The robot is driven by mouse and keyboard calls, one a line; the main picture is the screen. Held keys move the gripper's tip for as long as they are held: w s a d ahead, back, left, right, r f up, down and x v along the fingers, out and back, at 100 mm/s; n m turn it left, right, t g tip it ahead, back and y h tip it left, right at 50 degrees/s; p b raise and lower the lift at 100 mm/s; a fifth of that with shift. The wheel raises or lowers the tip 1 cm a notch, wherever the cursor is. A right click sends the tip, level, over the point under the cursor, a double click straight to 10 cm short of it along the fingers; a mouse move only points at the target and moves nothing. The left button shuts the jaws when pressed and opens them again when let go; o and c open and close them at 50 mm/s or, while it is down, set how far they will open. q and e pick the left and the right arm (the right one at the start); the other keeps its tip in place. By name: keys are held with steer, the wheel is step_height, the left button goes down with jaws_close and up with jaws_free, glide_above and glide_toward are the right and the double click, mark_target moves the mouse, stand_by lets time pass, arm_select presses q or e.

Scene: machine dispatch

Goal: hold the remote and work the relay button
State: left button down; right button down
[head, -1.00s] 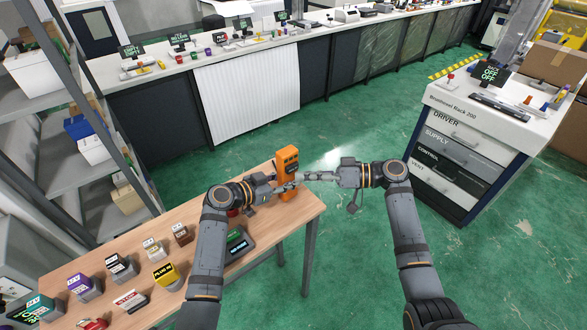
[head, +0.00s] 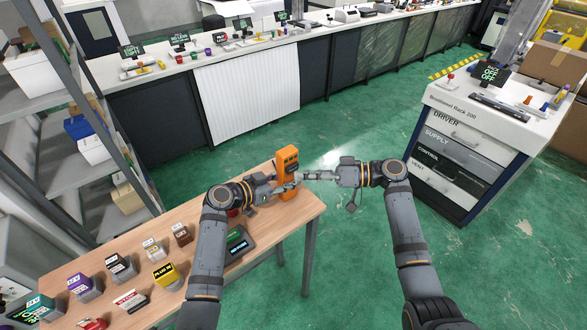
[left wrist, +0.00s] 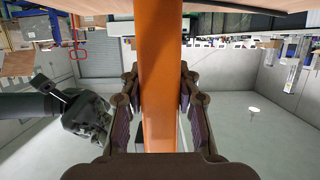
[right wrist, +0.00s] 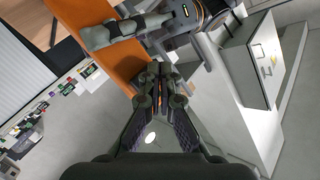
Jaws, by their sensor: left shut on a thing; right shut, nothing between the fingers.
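The orange remote (head: 282,164) stands upright at the far right end of the wooden table, with dark keys on its face. My left gripper (head: 283,187) is shut on it. The left wrist view shows the remote's orange body (left wrist: 160,80) between both fingers. My right gripper (head: 304,176) is shut and empty, its tips pointing left at the remote's keyed side. In the right wrist view its closed tips (right wrist: 155,72) are close to the orange remote (right wrist: 88,35); I cannot tell whether they touch. The relay button cannot be told apart from the other keys.
The wooden table (head: 215,262) holds several labelled blocks, such as a yellow one (head: 166,275), and a dark display box (head: 239,246). A white-topped drawer cabinet (head: 470,120) stands at the right. Grey shelves (head: 45,165) stand at the left. Green floor between is clear.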

steer(key=shift+w+a, duration=0.2)
steer(key=shift+w, duration=0.05)
steer(key=shift+w+a, duration=0.25)
steer(key=shift+w, duration=0.1)
stand_by(0.7)
steer(key=shift+s, duration=0.1)
steer(key=shift+s+d, duration=0.5)
steer(key=shift+s, duration=0.15)
steer(key=s+d, duration=0.1)
steer(key=s, duration=0.1)
steer(key=s+d, duration=0.2)
stand_by(0.6)
stand_by(0.5)
arm_select(q)
steer(key=c, duration=0.9)
jaws_free()
